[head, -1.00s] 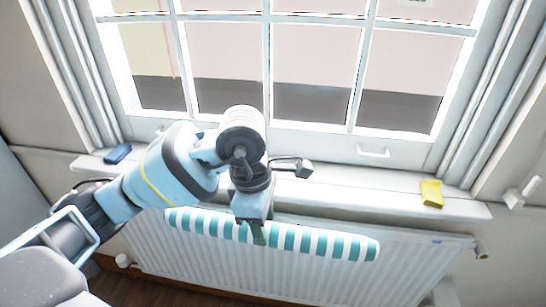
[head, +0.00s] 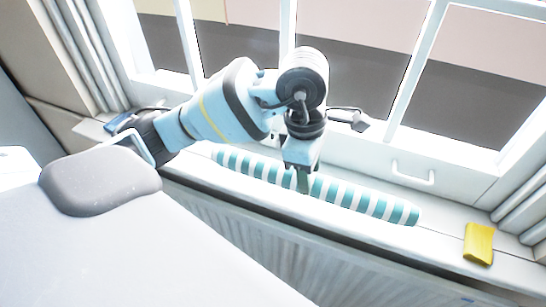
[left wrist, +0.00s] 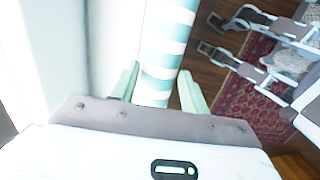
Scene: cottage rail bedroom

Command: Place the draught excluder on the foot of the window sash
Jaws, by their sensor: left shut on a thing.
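The draught excluder (head: 365,201) is a long roll with teal and white stripes. My left gripper (head: 304,184) is shut on it near its middle, reaching down from above. In the left wrist view the roll (left wrist: 165,50) lies between the two pale green fingers (left wrist: 158,88). In the head view it shows over the sill, roughly along the window sash (head: 455,170); I cannot tell whether it touches the sill or the sash. The sash's bottom rail has a white pull handle. My arm hides part of the sash's left side. My right gripper is not seen.
A yellow block (head: 479,243) lies on the white sill (head: 445,244) beyond the roll's right end. A dark blue object (head: 122,121) is at the sill's left end. A white radiator (head: 250,240) hangs below. A red rug (left wrist: 247,95) lies on the wooden floor.

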